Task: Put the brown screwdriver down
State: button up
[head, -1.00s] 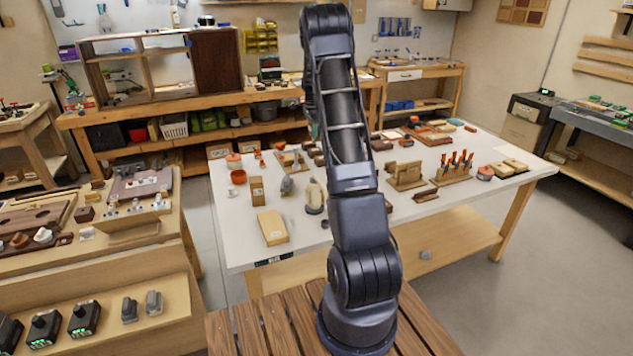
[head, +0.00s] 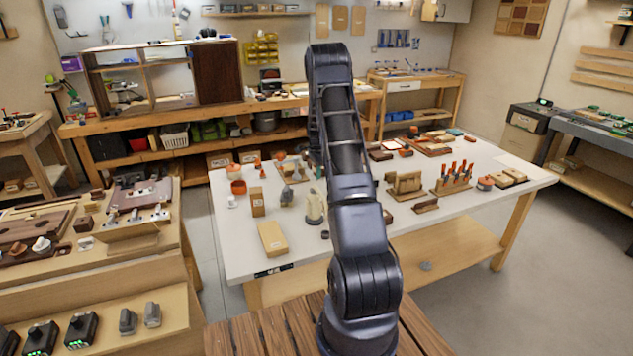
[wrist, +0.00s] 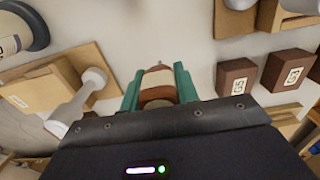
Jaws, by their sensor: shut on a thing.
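In the wrist view, my gripper (wrist: 158,82) has its two green fingers closed on either side of the brown screwdriver (wrist: 158,94). A rounded brown and tan part of it shows between the fingers, with a short pale tip beyond. The rest of it is hidden by the gripper body. A pale surface lies beyond the fingers; I cannot tell whether the screwdriver touches it. In the head view my arm hides the gripper and the screwdriver, over the white-topped table (head: 235,262).
In the wrist view, brown labelled blocks (wrist: 236,77) stand to the right and a wooden box (wrist: 40,92) with a pale rod-like thing (wrist: 75,103) to the left. In the head view, a rack of orange-handled tools (head: 453,184) and a tan box (head: 272,238) stand on the table.

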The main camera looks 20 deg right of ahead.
jog(key=shift+f, duration=2.3)
jog(key=shift+f, duration=0.1)
jog(key=o, duration=1)
